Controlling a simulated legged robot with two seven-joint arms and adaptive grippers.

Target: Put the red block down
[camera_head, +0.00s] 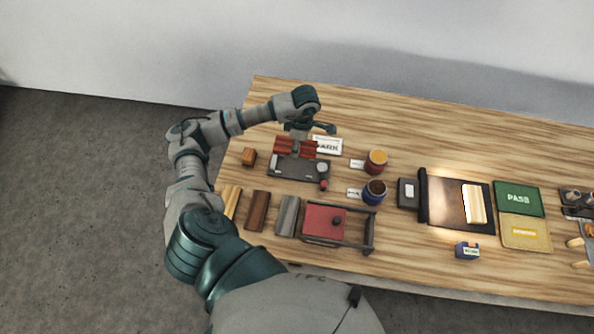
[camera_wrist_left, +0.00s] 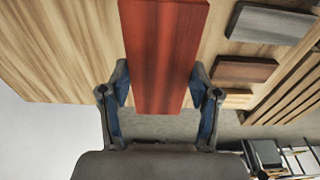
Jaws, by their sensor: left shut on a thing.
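The red block (camera_head: 290,148), a flat board with dark wood grain, is at the far left part of the table in the head view. My left gripper (camera_head: 297,139) is shut on it from above. In the left wrist view the red block (camera_wrist_left: 165,50) sits between the two fingers of the left gripper (camera_wrist_left: 162,88). In the head view the block overlaps the back of a dark grey plate device (camera_head: 287,171). I cannot tell whether it touches the device or hangs above it. My right gripper is not in view.
Near the left edge are a small brown block (camera_head: 249,157) and brown and grey boards (camera_head: 258,211). A red-topped frame (camera_head: 324,221) is in front. Green (camera_head: 519,199) and yellow mats lie right.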

